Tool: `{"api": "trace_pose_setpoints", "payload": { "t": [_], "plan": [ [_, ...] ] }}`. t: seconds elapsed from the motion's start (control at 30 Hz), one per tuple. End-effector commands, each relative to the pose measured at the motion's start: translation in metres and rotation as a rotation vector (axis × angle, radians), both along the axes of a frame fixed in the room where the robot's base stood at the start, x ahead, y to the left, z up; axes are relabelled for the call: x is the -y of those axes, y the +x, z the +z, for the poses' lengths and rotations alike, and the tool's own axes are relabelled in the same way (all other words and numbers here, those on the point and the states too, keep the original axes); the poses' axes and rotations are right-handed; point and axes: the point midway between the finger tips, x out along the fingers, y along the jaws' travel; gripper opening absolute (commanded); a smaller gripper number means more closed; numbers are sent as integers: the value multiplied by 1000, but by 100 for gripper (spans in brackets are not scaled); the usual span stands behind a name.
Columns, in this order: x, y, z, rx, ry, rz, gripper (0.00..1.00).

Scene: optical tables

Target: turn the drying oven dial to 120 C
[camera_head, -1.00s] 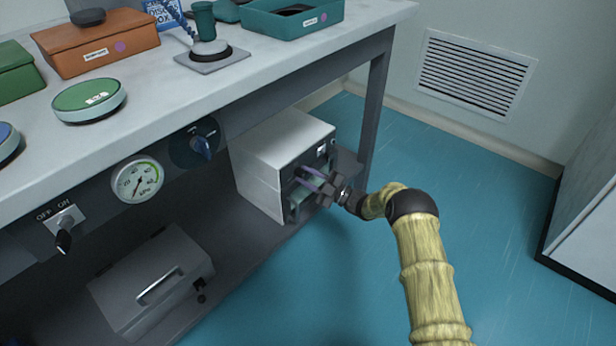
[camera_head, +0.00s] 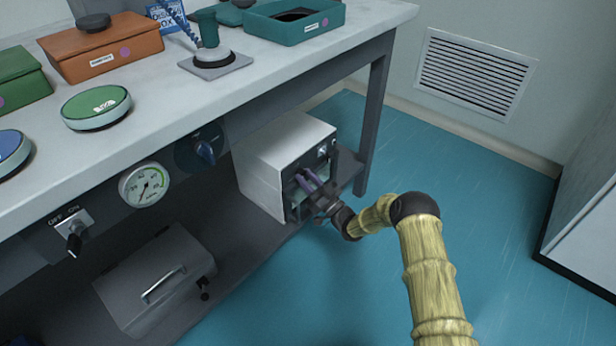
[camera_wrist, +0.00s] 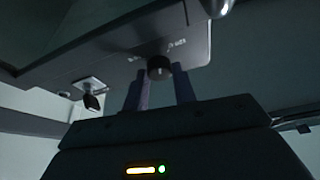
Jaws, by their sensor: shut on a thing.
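The drying oven (camera_head: 275,150) is a pale grey box on the shelf under the bench, its dark front panel facing right. My gripper (camera_head: 308,181), with purple fingers, is at that front and hides part of it. In the wrist view my gripper's two fingers (camera_wrist: 160,82) stand on either side of a round black dial (camera_wrist: 160,68), shut on it. Small pale marks show on the panel beside the dial, too small and dark to read. The dial's pointer and setting cannot be made out.
The bench top (camera_head: 150,125) overhangs the oven, and a bench leg (camera_head: 374,120) stands just right of it. A grey case (camera_head: 155,280) lies on the lower shelf to the left. A gauge (camera_head: 145,184) and a switch (camera_head: 73,232) are on the bench front. Blue floor is clear around my arm.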

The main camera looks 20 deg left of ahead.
Motion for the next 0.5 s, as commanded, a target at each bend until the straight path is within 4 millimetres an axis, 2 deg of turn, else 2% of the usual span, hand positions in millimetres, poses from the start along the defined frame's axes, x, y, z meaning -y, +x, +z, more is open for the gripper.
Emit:
{"api": "trace_pose_setpoints", "payload": {
  "t": [0.5],
  "plan": [
    [0, -3, 1, -449, 181, -3, 4]
  ]
}}
